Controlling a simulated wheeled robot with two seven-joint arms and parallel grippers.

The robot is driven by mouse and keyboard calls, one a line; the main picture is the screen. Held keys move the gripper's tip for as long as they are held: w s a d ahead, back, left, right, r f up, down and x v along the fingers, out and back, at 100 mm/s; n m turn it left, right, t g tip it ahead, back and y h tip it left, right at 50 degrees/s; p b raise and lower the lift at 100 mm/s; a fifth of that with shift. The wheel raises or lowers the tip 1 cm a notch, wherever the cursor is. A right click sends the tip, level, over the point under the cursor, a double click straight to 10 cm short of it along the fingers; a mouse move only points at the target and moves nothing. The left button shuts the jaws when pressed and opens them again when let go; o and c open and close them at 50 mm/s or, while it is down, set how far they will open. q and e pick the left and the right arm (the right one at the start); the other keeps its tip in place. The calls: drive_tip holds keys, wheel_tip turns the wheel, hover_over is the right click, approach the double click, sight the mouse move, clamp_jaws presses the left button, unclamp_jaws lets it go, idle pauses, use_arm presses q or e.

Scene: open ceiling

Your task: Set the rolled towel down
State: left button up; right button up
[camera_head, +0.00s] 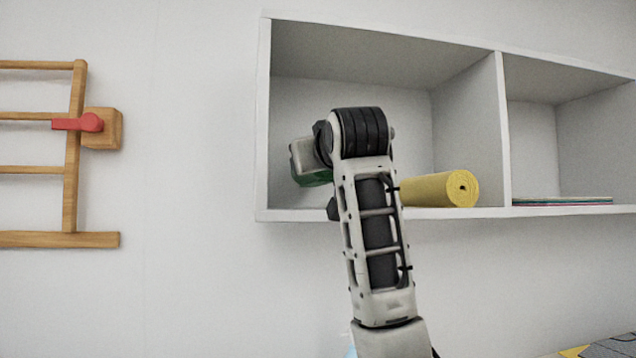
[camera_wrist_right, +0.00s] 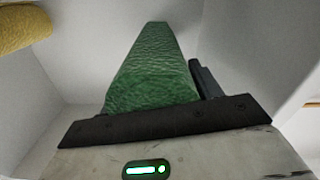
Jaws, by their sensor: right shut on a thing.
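The rolled towel (camera_wrist_right: 152,75) is green with a pebbled texture. In the right wrist view it fills the space between the jaws of my right gripper, with one dark finger showing along its right side. My right gripper (camera_head: 308,160) is shut on it inside the left compartment of the white wall shelf (camera_head: 300,214). In the head view only a small green part of the towel (camera_head: 314,179) shows under the gripper, above the shelf board. My forearm hides much of the compartment, and I cannot tell whether the towel touches the board. My left gripper is not in view.
A yellow roll (camera_head: 440,189) lies in the same compartment, right of my arm; it also shows in the right wrist view (camera_wrist_right: 24,27). A divider (camera_head: 502,130) separates the right compartment, which holds thin flat items (camera_head: 562,200). Wooden wall bars (camera_head: 73,150) hang at left.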

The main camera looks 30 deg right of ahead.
sight(318, 183)
drive_tip(key=shift+w+f, duration=0.2)
drive_tip(key=shift+f, duration=0.05)
drive_tip(key=shift+w+d+f, duration=0.1)
drive_tip(key=shift+w+f, duration=0.1)
drive_tip(key=shift+f, duration=1.55)
drive_tip(key=shift+f, duration=0.25)
drive_tip(key=o, duration=1.1)
drive_tip(key=shift+r, duration=0.1)
drive_tip(key=shift+r, duration=0.15)
drive_tip(key=b+v, duration=0.2)
drive_tip(key=v, duration=1)
drive_tip(key=shift+b, duration=0.4)
